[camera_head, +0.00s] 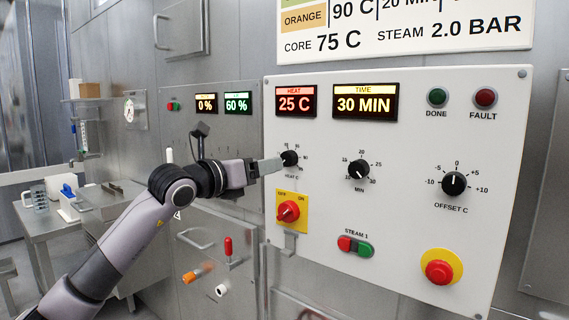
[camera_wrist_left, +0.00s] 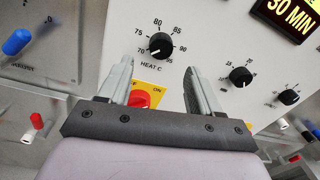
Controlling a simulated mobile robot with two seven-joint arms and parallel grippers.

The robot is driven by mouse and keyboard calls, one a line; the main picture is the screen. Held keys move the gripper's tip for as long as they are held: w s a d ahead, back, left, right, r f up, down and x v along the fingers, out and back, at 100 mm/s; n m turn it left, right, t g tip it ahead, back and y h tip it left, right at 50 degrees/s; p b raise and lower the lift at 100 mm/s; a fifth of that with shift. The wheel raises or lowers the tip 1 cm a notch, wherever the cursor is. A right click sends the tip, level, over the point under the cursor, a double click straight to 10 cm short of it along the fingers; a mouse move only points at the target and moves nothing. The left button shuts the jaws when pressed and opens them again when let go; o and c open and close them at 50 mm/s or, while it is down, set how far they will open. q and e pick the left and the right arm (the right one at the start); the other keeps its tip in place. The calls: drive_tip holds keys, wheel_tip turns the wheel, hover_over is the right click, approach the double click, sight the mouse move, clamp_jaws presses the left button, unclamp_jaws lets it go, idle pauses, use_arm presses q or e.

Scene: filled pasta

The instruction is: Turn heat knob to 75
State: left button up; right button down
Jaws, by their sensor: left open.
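The heat knob (camera_head: 289,158) is a small black dial on the white control panel, labelled HEAT C. In the left wrist view the knob (camera_wrist_left: 160,44) shows between and beyond the fingertips, with scale marks from 70 to 95 around it; its white pointer seems to point to the lower left, near 70. The heat display (camera_head: 295,104) reads 25 C. My left gripper (camera_head: 272,166) is beside the knob at its lower left, and its fingers (camera_wrist_left: 158,75) are apart with nothing between them. I cannot tell from the views whether a finger touches the knob. My right gripper is not in view.
The minutes knob (camera_head: 358,169) and offset knob (camera_head: 454,184) sit to the right. Below are a red switch on a yellow plate (camera_head: 290,211), steam buttons (camera_head: 355,246) and a red stop button (camera_head: 439,270). The time display (camera_head: 364,103) reads 30 MIN. A side table (camera_head: 62,222) stands left.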

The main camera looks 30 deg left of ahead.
sight(286, 161)
use_arm(q)
drive_tip(key=w, duration=0.1)
drive_tip(key=w+p, duration=0.1)
drive_tip(key=w, duration=0.2)
drive_tip(key=shift+w+d+r+p, duration=0.1)
drive_tip(key=shift+w+d+p, duration=0.2)
drive_tip(key=shift+w, duration=0.05)
drive_tip(key=shift+w+d, duration=0.15)
drive_tip(key=shift+w, duration=0.6)
drive_tip(key=c, duration=1)
drive_tip(key=shift+c, duration=0.2)
